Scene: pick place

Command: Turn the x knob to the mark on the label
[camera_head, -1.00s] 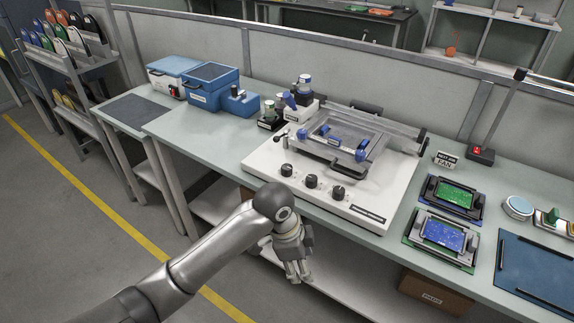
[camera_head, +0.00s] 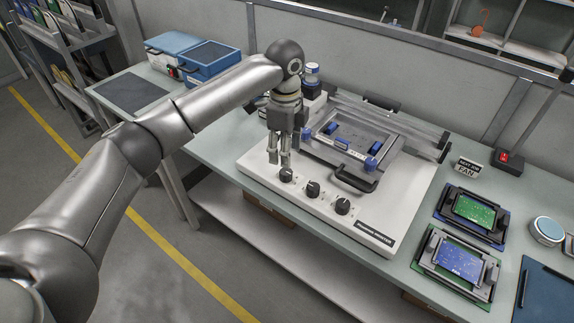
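Three black knobs stand in a row on the front of the white printer base: a left knob (camera_head: 286,175), a middle knob (camera_head: 313,189) and a right knob (camera_head: 342,206). Their labels and marks are too small to read, so I cannot tell which is the x knob. My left gripper (camera_head: 280,161) points down just above and slightly behind the left knob. Its two fingers are apart with a narrow gap and hold nothing visible. I cannot tell whether the fingertips touch the knob. My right gripper is out of view.
The printer base (camera_head: 380,240) carries a frame with blue clamps (camera_head: 331,128) and a black handle (camera_head: 355,180) behind the knobs. Circuit boards in holders (camera_head: 457,260) lie to the right. Blue boxes (camera_head: 208,60) stand at the back left.

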